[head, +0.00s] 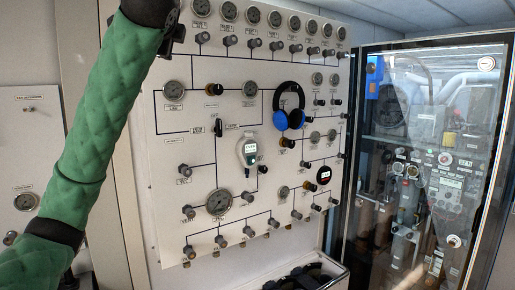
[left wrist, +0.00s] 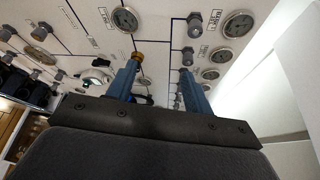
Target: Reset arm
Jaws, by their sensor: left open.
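My left arm (head: 95,150), in a green quilted sleeve, rises from the lower left of the head view to the top edge. Its gripper is cut off above the head view. In the left wrist view my left gripper (left wrist: 158,82) is open, with two blue fingers apart and nothing seen between them but the panel behind. The white fill panel (head: 185,130) with gauges and knobs stands in front of me. My right gripper is not in either view.
Blue and black headphones (head: 282,120) hang on the panel. A small white handheld device (head: 248,150) is at its middle. A glass-fronted cabinet (head: 480,190) stands at the right. An open bin (head: 335,280) with dark items sits below the panel.

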